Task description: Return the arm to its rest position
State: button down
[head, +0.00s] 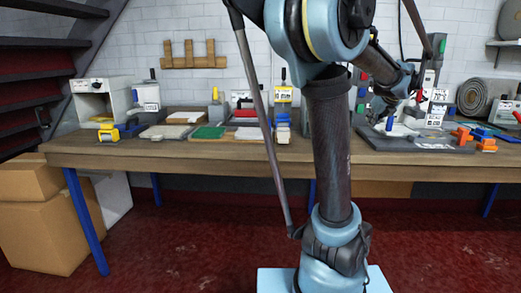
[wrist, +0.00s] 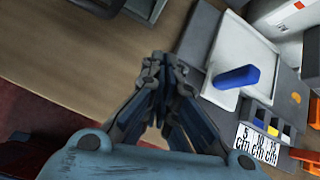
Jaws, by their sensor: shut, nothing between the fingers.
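My arm (head: 328,140) rises in front of the workbench (head: 225,150) in the head view and bends over toward its right part. My gripper (wrist: 158,65) is shut and empty in the wrist view, its fingertips together above the bench. It is left of a dark base plate (wrist: 203,32) that carries a white panel and a blue handle (wrist: 236,77). The blue handle also shows in the head view (head: 389,124), below the arm's end. The fingers are too small and dark to make out clearly in the head view.
Orange blocks (head: 464,135) and a rolled rug (head: 473,97) are at the right of the bench. Trays, a green mat (head: 208,133) and small devices stand at the left. Cardboard boxes (head: 48,225) stand on the floor at the left. The bench's front strip is clear.

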jog(key=s+a+f+n, duration=0.1)
jog(key=a+n, duration=0.1)
jog(key=a, duration=0.1)
jog(key=s+a+f+n+g, duration=0.1)
jog(key=s+a+f+n, duration=0.1)
jog(key=a+n, duration=0.1)
jog(key=s+a+f+n+y, duration=0.1)
jog(key=a+f+n, duration=0.1)
jog(key=a, duration=0.3)
jog(key=shift+s+f+n+g, duration=0.25)
jog(key=shift+s+n+g, duration=0.15)
jog(key=shift+n, duration=0.3)
jog(key=s+a+f+n+g, duration=0.2)
jog(key=s+a+f+n, duration=0.5)
jog(key=s+f+n, duration=0.2)
jog(key=s+a+f+n+g+h, duration=0.1)
jog(key=s+a+f+n+g, duration=0.2)
jog(key=s+a+f+n, duration=0.3)
jog(key=s+f+n, duration=0.4)
jog(key=s+n, duration=0.2)
jog(key=n, duration=0.4)
jog(key=shift+s+a, duration=0.35)
